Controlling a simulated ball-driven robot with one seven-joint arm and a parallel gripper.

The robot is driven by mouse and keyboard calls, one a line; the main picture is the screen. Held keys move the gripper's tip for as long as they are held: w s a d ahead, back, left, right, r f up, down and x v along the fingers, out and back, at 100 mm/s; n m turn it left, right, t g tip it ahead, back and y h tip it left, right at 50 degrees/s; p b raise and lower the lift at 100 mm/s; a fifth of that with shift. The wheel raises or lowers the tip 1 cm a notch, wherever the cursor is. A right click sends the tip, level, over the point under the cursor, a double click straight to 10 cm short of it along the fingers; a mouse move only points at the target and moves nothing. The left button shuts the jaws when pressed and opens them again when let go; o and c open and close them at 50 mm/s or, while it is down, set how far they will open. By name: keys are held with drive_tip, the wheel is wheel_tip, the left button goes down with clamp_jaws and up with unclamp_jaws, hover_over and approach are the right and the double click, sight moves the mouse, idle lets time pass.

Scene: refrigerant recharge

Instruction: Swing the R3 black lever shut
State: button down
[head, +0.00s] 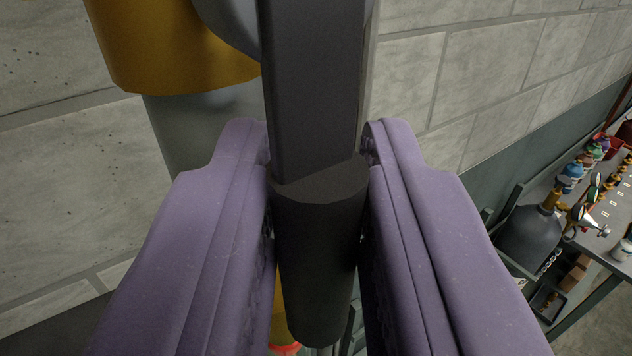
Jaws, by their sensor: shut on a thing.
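The black lever (312,90) runs down from the top middle of the head view and ends in a thick, dark round grip (318,245). My gripper (318,150) has two purple fingers, one on each side of the lever's lower end and grip. The fingers are shut on the lever. The far end of the lever is out of the picture, so its pivot is hidden. No R3 label shows.
A yellow cylinder (170,45) and a grey pipe (200,125) stand behind the lever at left. A block wall (70,180) fills the background. At right is a bench (600,240) with several small bottles, gauges and a dark grey tank (530,240).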

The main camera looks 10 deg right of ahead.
drive_tip(key=shift+f+b, duration=0.15)
drive_tip(key=shift+b, duration=0.25)
drive_tip(key=shift+w+d+f+n+t+b, duration=0.15)
drive_tip(key=shift+n+b, duration=0.1)
drive_tip(key=shift+b, duration=0.35)
drive_tip(key=shift+s+d+n+t+b, duration=0.15)
drive_tip(key=shift+n+b, duration=0.1)
drive_tip(key=shift+b, duration=0.3)
drive_tip(key=n+b, duration=0.1)
drive_tip(key=b, duration=0.1)
drive_tip(key=n+t+b, duration=0.1)
drive_tip(key=b, duration=0.2)
drive_tip(key=shift+w+d+f, duration=0.15)
drive_tip(key=shift+w+d, duration=0.1)
drive_tip(key=shift+d, duration=0.05)
drive_tip(key=d+r+n+t+y+b, duration=0.1)
drive_tip(key=r+n+t+y+b, duration=0.1)
drive_tip(key=n+y+b, duration=0.4)
drive_tip(key=w+d+r+n+t+y+b, duration=0.1)
drive_tip(key=n+y+b, duration=0.5)
drive_tip(key=n, duration=0.9)
drive_tip(key=shift+d+r+n+t+y+b, duration=0.4)
drive_tip(key=shift+d+r+t+b, duration=0.25)
drive_tip(key=shift+r+b, duration=0.5)
drive_tip(key=shift+a, duration=0.15)
drive_tip(key=c, duration=1.1)
unclamp_jaws()
